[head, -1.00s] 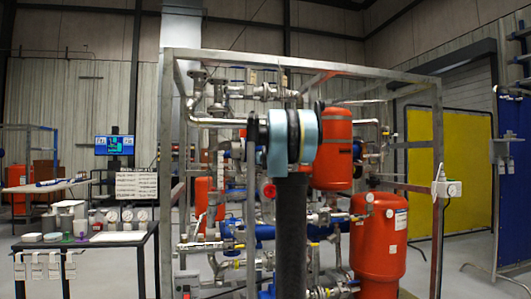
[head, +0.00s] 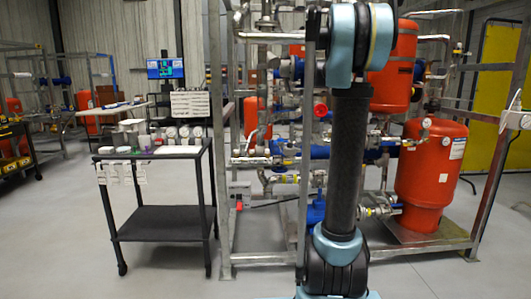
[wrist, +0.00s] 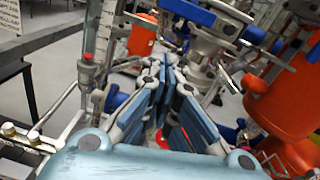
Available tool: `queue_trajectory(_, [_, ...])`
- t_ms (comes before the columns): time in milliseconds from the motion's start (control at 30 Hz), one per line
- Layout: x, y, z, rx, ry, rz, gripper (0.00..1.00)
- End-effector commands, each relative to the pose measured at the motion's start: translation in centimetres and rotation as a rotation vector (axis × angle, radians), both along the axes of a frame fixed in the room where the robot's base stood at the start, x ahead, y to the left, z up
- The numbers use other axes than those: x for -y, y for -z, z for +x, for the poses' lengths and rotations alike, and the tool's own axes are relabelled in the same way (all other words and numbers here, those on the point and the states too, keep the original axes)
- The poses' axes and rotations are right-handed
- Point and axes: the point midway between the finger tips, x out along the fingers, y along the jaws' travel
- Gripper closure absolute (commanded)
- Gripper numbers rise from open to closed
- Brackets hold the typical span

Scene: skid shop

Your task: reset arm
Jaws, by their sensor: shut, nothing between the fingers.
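My gripper (wrist: 171,76) shows in the wrist view. Its blue-padded fingers are together at the tips and nothing is held between them. Behind it are the pipes and valves of the skid, some way beyond the fingertips as far as I can tell. In the head view my arm (head: 345,160) rises in front of the skid, with a dark link upright between blue joints. The gripper itself is not visible in the head view.
The metal-framed skid (head: 222,180) with pipes and a red-orange tank (head: 428,170) stands ahead. A black cart (head: 160,222) with gauges on top stands to its left. A yellow panel (head: 497,85) is at the right. Open floor (head: 60,235) lies at the left.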

Motion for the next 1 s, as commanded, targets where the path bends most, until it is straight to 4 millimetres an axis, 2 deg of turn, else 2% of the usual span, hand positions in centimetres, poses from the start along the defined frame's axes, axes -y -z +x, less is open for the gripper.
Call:
queue_trajectory(167, [-5.7,3.0,-5.7,-0.027,-0.161,-0.335,1.00])
queue_trajectory(267, [-8.7,5.5,-9.5,-0.040,-0.267,-0.549,1.00])
queue_trajectory(400, [-12.3,10.0,-15.2,-0.055,-0.423,-0.840,1.00])
queue_trajectory(500, [-14.2,13.7,-19.5,-0.062,-0.541,-1.041,1.00])
queue_trajectory(733, [-16.6,23.1,-29.8,-0.067,-0.835,-1.474,1.00])
queue_trajectory(867, [-16.7,28.6,-35.6,-0.067,-1.016,-1.692,1.00])
queue_trajectory(1000, [-15.8,34.4,-41.9,-0.061,-1.224,-1.903,1.00])
